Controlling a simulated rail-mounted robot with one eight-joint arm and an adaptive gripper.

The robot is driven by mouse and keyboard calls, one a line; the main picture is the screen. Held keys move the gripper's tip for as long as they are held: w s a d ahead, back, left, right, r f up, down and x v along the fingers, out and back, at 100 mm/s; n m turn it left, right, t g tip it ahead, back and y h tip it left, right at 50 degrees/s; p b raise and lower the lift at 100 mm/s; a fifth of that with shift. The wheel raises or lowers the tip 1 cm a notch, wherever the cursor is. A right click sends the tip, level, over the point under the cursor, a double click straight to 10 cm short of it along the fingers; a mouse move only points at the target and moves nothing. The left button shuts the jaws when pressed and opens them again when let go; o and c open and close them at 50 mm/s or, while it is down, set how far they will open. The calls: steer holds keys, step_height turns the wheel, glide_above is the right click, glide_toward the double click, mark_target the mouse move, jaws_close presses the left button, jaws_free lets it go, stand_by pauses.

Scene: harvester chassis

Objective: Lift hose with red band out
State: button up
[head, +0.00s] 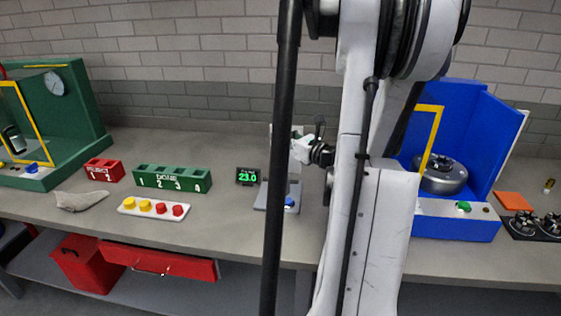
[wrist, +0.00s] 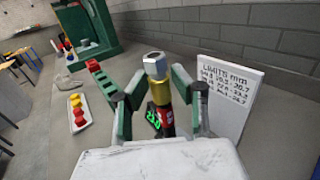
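In the wrist view an upright part with a silver hex top, a yellow section and a dark red band (wrist: 167,118) stands between my fingers; I take it as the hose with the red band. My gripper (wrist: 158,78) has its dark green fingers bent in against both sides of its upper part, and they look shut on it. Its lower end is hidden behind my wrist housing. In the head view my gripper (head: 312,151) is at the small grey station (head: 268,196), partly hidden by my own arm. The display (head: 247,176) beside it reads 23.0 in green.
A white limits plate (wrist: 229,92) stands close on the right in the wrist view. To the left are a green numbered rack (head: 172,180), a red rack (head: 103,170) and a white tray (head: 153,210) of yellow and red pieces. A blue machine (head: 450,224) stands right.

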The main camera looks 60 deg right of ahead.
jaws_close()
steer(key=shift+r, duration=0.15)
